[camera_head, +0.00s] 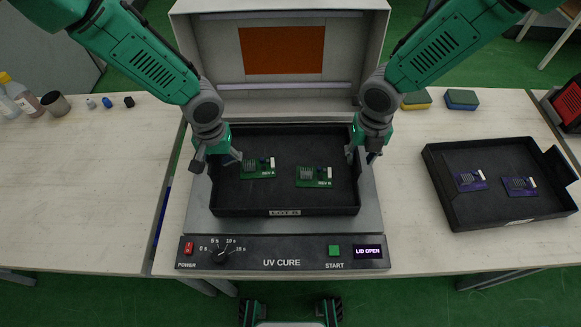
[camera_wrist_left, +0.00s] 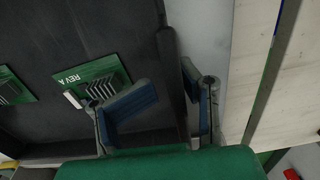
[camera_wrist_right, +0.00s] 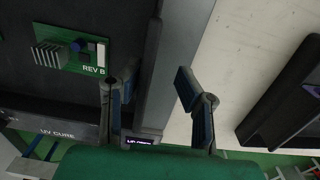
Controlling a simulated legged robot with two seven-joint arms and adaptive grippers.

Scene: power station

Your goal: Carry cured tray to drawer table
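A black tray (camera_head: 285,199) with a front label lies in the open UV cure box (camera_head: 200,222). It holds two green circuit boards, the left one (camera_head: 258,168) and the right one (camera_head: 314,177). My left gripper (camera_head: 217,160) is open at the tray's left wall. In the left wrist view that wall (camera_wrist_left: 172,85) runs between its fingers, one inside the tray and one outside. My right gripper (camera_head: 361,156) is open at the right wall. In the right wrist view that wall (camera_wrist_right: 149,75) lies between its spread fingers.
The cure box lid (camera_head: 340,80) stands open behind the tray; the display reads LID OPEN. A second black tray (camera_head: 463,212) with purple boards lies at right. Sponges (camera_head: 462,99) lie behind it. Bottles and a cup (camera_head: 56,104) stand far left. The left table (camera_head: 80,190) is mostly clear.

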